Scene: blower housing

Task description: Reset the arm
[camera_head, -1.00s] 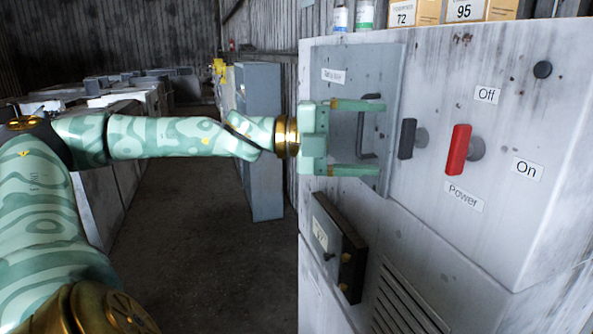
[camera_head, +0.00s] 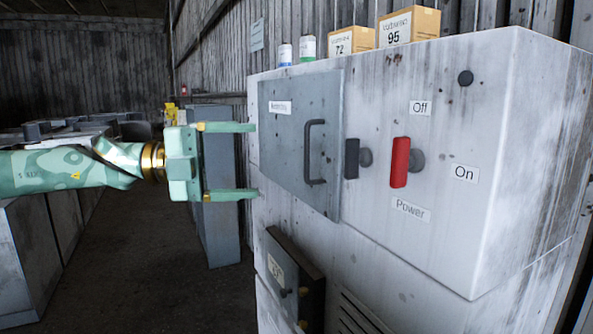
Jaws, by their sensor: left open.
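My left gripper (camera_head: 232,160) is green with a gold wrist ring and comes in from the left. Its two fingers are spread wide and point right, with nothing between them. It is to the left of the grey panel door (camera_head: 290,165) and its dark handle (camera_head: 310,152), apart from the handle. The door looks shut on the white housing (camera_head: 460,115). My right gripper is out of view.
Right of the door are a dark grey switch (camera_head: 351,158) and a red power lever (camera_head: 400,162), with Off and On labels. Below is a smaller dark-framed box (camera_head: 285,275). Cardboard boxes (camera_head: 408,27) stand on top. A grey cabinet (camera_head: 218,232) stands behind my gripper.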

